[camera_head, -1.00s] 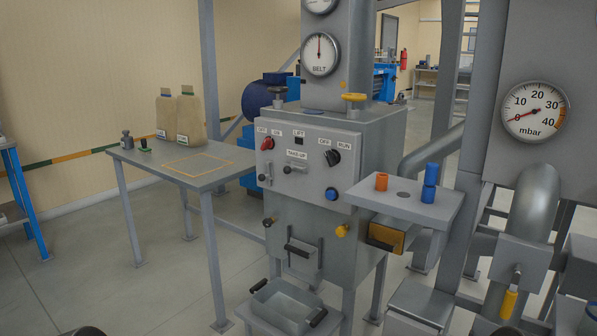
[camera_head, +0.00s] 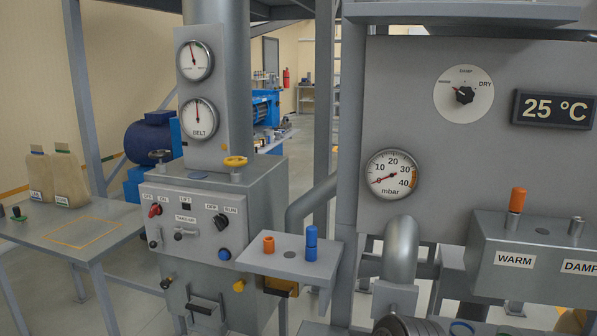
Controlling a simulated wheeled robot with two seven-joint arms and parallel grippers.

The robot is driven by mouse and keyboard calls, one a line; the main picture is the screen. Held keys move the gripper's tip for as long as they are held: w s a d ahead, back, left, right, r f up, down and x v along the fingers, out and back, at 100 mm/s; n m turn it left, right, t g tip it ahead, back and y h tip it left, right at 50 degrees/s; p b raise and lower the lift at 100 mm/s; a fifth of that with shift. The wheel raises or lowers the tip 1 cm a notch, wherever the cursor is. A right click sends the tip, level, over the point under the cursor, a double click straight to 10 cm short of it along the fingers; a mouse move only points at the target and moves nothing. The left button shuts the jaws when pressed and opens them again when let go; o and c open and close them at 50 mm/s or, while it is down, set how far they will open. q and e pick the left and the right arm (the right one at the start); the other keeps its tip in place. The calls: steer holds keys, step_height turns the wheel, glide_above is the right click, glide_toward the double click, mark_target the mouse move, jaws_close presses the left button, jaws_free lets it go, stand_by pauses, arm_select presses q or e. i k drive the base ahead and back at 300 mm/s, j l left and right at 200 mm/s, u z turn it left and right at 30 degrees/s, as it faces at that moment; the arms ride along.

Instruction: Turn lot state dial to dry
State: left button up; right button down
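The lot state dial (camera_head: 445,108) is a white round plate on the grey panel at the upper right of the head view. Its black knob (camera_head: 464,96) sits in the middle. DAMP is printed at the top and DRY at the right; the left label is too small to read surely. The knob's pointer seems to face up and left, towards the left label and away from DRY. Neither of my grippers can be seen, and nothing touches the dial.
A 25 °C display (camera_head: 553,109) is right of the dial and an mbar gauge (camera_head: 393,175) is below left. A grey box (camera_head: 540,262) labelled WARM and DAMP juts out below, with an orange-topped peg (camera_head: 516,200). The space before the dial looks clear.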

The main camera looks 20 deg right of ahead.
mark_target(465, 95)
steer(key=z, duration=1.95)
steer(key=i+l+u, duration=0.1)
steer(key=l, duration=0.25)
steer(key=i+l+u, duration=0.15)
steer(key=i+l, duration=0.15)
steer(key=i+l+u, duration=0.1)
steer(key=l, duration=0.3)
steer(key=i+l+u, duration=0.1)
steer(key=l, duration=0.3)
steer(key=i+l+u, duration=0.1)
steer(key=l, duration=0.3)
steer(key=i+l+u, duration=0.15)
steer(key=l, duration=0.25)
steer(key=i, duration=0.1)
